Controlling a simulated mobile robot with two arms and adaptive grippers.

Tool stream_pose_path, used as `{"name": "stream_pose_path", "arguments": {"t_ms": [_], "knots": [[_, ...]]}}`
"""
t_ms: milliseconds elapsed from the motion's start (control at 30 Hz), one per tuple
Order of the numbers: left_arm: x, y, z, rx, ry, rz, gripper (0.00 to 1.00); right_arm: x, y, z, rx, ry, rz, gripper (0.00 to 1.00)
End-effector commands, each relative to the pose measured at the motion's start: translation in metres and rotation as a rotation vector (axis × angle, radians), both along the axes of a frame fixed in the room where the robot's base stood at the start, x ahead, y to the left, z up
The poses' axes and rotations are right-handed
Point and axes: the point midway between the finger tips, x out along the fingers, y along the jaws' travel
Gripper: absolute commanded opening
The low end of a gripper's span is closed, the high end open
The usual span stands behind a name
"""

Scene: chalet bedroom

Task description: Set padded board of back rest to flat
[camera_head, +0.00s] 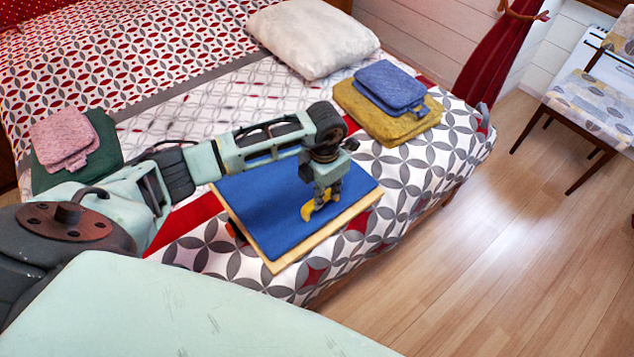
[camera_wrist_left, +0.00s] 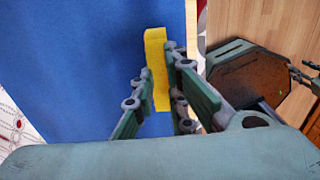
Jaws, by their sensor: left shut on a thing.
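The back rest lies on the bed, with a blue padded board (camera_head: 262,215) over a light wooden base (camera_head: 325,232). The board looks low and close to the base; any small tilt is hard to judge. A yellow tab (camera_head: 309,211) sits on the board near its right front part; it also shows in the left wrist view (camera_wrist_left: 157,68). My left gripper (camera_head: 321,204) reaches down from above and is shut on the yellow tab, its fingers on both sides of it in the wrist view. My right gripper does not clearly show.
Folded blue (camera_head: 389,86) and mustard (camera_head: 388,112) cloths lie on the bed beyond the back rest, near a white pillow (camera_head: 312,38). Pink (camera_head: 63,139) and green (camera_head: 103,140) cloths lie at left. Wooden floor (camera_head: 470,240) is open at right, with a chair (camera_head: 592,108) behind.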

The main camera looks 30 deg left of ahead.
Motion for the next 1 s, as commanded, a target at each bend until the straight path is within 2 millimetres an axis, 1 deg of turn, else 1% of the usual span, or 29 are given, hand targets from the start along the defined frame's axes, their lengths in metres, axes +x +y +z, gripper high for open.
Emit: {"name": "stream_pose_path", "arguments": {"t_ms": [33, 200, 400, 633, 667, 800, 867, 1000], "knots": [[-0.002, -0.007, -0.009, -0.011, 0.003, -0.011, 0.00, 0.000, 0.001, -0.008, 0.001, 0.000, 0.000, 0.40], [-0.004, -0.011, -0.019, -0.011, 0.004, -0.013, 0.00, 0.000, 0.004, -0.013, 0.004, 0.000, -0.001, 0.40], [-0.006, -0.013, -0.024, -0.013, 0.008, -0.015, 0.00, 0.000, 0.006, -0.014, 0.008, 0.000, -0.002, 0.40], [-0.007, -0.012, -0.025, -0.012, 0.010, -0.014, 0.00, 0.000, 0.006, -0.015, 0.008, 0.000, -0.002, 0.40], [-0.007, -0.012, -0.025, -0.012, 0.010, -0.013, 0.14, 0.000, 0.006, -0.015, 0.007, 0.000, -0.001, 0.40], [-0.007, -0.011, -0.025, -0.011, 0.011, -0.013, 0.26, 0.000, 0.006, -0.015, 0.007, 0.001, -0.001, 0.40], [-0.006, -0.011, -0.024, -0.009, 0.009, -0.012, 0.30, 0.000, 0.006, -0.015, 0.007, 0.001, -0.001, 0.40], [-0.005, -0.009, -0.022, -0.006, 0.006, -0.009, 0.30, 0.001, 0.005, -0.014, 0.005, -0.001, -0.002, 0.40]]}}
